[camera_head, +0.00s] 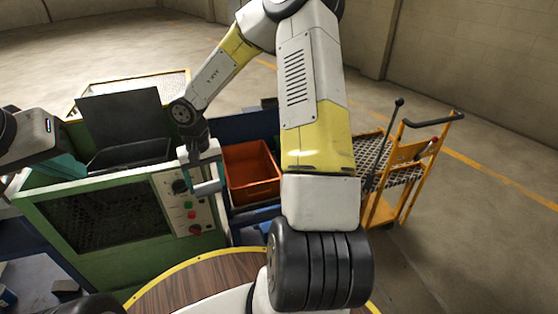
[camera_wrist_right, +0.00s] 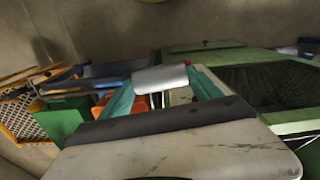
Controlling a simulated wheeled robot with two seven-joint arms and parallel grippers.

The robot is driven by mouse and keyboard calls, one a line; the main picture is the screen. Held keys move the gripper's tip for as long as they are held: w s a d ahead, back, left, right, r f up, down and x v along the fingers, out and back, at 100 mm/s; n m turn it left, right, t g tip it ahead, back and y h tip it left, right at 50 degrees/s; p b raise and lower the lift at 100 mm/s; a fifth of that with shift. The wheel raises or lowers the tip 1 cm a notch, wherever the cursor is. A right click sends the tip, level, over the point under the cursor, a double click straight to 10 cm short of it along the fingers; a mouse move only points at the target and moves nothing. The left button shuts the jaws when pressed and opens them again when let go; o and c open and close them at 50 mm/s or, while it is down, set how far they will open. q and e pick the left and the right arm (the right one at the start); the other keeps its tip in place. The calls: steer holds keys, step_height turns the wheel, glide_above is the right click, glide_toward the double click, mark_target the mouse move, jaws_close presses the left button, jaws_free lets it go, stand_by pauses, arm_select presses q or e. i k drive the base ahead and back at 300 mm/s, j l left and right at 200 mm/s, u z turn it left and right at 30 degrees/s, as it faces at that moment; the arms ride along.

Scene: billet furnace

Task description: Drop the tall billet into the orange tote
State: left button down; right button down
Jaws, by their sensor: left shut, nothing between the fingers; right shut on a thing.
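The orange tote (camera_head: 254,190) stands open beside the green furnace machine, right of its control panel. My right gripper (camera_head: 206,170) is left of the tote, in front of the panel. In the right wrist view its teal fingers (camera_wrist_right: 160,88) are shut on a pale grey cylindrical billet (camera_wrist_right: 160,78), which lies across the fingertips. Part of the tote (camera_wrist_right: 142,104) shows behind the fingers there. My left gripper (camera_head: 66,168) is at the left edge, over the green machine. Its teal fingers are shut and empty, partly hidden by its dark body.
The green machine (camera_head: 105,215) has a raised dark lid (camera_head: 125,115) and a panel with buttons (camera_head: 188,208). An orange cart (camera_head: 400,175) with a mesh deck and lever stands right of the tote. A round wooden table (camera_head: 195,280) is in front. Open floor lies at right.

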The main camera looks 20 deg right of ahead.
mark_target(249, 171)
steer(key=i+z, duration=0.2)
steer(key=z, duration=0.2)
steer(key=i+j+z, duration=0.2)
steer(key=z, duration=0.15)
steer(key=i+j+z, duration=0.15)
steer(key=z, duration=0.25)
steer(key=i+j, duration=0.3)
steer(key=j+u, duration=0.05)
steer(key=j, duration=0.05)
